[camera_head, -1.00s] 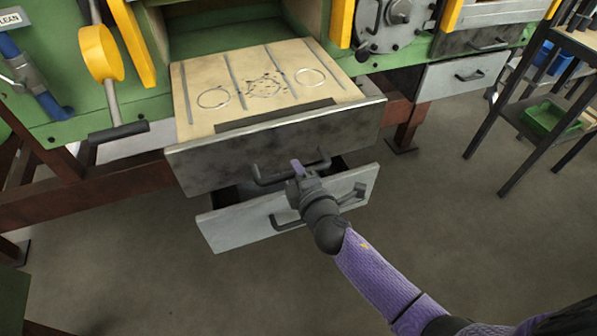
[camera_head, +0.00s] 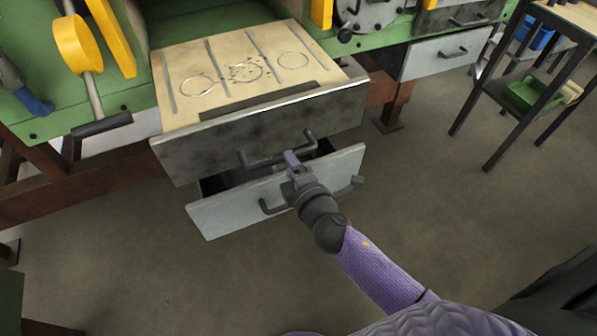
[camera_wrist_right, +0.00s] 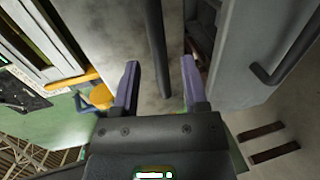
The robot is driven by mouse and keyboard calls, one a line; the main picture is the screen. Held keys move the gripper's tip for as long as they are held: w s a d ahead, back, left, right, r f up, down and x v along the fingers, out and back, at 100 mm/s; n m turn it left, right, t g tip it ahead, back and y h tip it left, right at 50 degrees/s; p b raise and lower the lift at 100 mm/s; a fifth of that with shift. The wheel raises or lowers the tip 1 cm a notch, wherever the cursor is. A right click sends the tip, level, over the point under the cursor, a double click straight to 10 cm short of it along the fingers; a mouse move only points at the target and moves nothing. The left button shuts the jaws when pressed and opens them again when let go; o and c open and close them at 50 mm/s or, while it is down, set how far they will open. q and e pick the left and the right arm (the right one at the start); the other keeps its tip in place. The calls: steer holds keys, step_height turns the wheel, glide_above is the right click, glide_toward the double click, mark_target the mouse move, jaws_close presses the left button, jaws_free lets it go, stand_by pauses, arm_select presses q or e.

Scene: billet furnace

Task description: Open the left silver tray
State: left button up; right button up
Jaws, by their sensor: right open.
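The left silver tray (camera_head: 228,208) is a light grey metal drawer under a darker drawer and is partly pulled out, with a dark gap above its front. Its dark bar handle (camera_head: 268,207) is partly hidden by my right gripper (camera_head: 294,167). In the right wrist view the silver tray's front (camera_wrist_right: 238,60) and handle (camera_wrist_right: 272,72) are to the right of my fingers. My right gripper (camera_wrist_right: 160,76) is open and empty. The darker upper drawer's handle (camera_wrist_right: 155,45) shows between its fingers; I cannot tell how deep. My left gripper is not in view.
The upper drawer (camera_head: 200,155) is pulled out, with a wooden top above the silver tray. Another silver drawer (camera_head: 430,60) is shut at the right. A dark shelf stand (camera_head: 505,115) is at the far right. The floor (camera_head: 150,250) in front is clear.

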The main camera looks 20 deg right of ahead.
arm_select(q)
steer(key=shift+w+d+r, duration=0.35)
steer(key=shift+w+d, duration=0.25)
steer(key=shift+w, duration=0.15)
arm_select(e)
steer(key=v, duration=0.6)
steer(key=s+d+f+m+g, duration=0.1)
steer(key=s+f+m+g, duration=0.4)
steer(key=f, duration=0.6)
steer(key=s+d+f+m+g, duration=0.2)
steer(key=s+f+g, duration=0.1)
steer(key=s+f, duration=0.55)
steer(key=s+d+f+m+g, duration=0.1)
steer(key=s+f+m+g, duration=0.2)
steer(key=s, duration=0.8)
steer(key=s+d+f+m+g+h, duration=0.1)
steer(key=s+f+m+g, duration=0.3)
steer(key=s+f, duration=0.4)
steer(key=s+m, duration=0.1)
steer(key=s, duration=0.1)
steer(key=shift+s+m, duration=0.35)
steer(key=shift+m, duration=0.05)
